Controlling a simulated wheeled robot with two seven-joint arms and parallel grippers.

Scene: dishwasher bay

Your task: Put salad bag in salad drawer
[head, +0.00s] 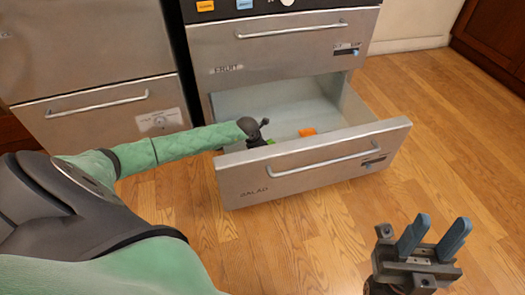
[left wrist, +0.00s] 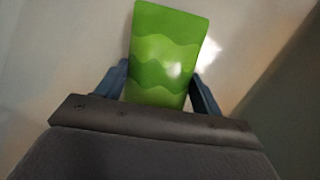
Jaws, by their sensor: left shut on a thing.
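The lower drawer labelled SALAD (head: 235,180) is pulled open. My left arm reaches over its front left side, with the left gripper (left wrist: 160,80) down inside the drawer. That gripper is shut on a green salad bag (left wrist: 166,45) with wavy bands, which sits between its two blue fingers in the left wrist view. In the head view only a small green bit of the bag (head: 270,141) shows beside the gripper; my arm hides the rest. Whether the bag touches the drawer floor I cannot tell. My right gripper (head: 432,238) is open and empty above the floor at lower right.
A small orange thing (head: 307,132) lies in the drawer, right of the left gripper. The FRUIT drawer (head: 280,55) above is shut. Another steel front (head: 100,110) stands at left. The right part of the salad drawer is clear, as is the wooden floor at right.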

